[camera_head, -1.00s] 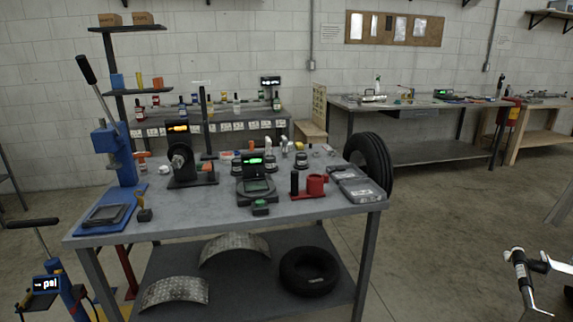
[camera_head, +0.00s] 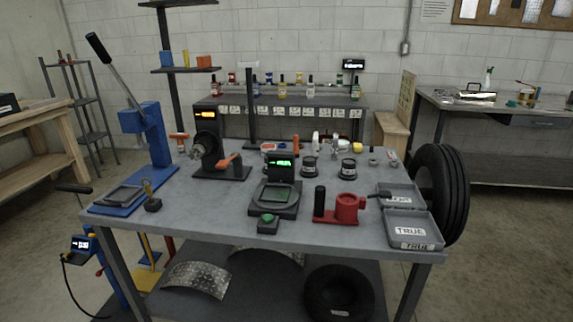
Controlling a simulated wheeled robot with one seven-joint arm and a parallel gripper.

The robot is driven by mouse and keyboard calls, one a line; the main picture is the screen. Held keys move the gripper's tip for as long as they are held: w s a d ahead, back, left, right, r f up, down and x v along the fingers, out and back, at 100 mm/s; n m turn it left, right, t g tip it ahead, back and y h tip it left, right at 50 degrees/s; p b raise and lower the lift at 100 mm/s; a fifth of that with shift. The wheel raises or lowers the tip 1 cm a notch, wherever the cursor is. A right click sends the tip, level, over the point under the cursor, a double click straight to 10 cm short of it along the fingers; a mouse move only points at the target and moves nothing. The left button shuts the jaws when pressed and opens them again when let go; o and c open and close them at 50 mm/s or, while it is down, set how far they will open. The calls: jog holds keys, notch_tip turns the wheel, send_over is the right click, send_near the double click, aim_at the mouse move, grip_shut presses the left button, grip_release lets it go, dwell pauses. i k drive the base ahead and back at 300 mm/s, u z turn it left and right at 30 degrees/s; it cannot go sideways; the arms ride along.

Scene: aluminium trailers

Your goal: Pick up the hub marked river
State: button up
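Two small dark round parts with pale label bands, which look like hubs, stand upright near the middle of the grey workbench (camera_head: 335,222). The left dark part (camera_head: 309,166) is just right of the device with a green display. The right dark part (camera_head: 348,169) stands a little apart from it. Their labels are too small to read, so I cannot tell which is marked river. My gripper is not in view.
A scale-like device (camera_head: 275,196) with a green display stands in front of the dark parts. A blue lever press (camera_head: 145,140) is at left. A tyre (camera_head: 442,190) stands beyond the right edge.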

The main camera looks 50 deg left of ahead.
aim_at(309, 170)
jog(key=u, duration=0.5)
jog(key=i, duration=0.95)
jog(key=u, duration=1.15)
jog(key=i, duration=0.6)
jog(key=u, duration=0.4)
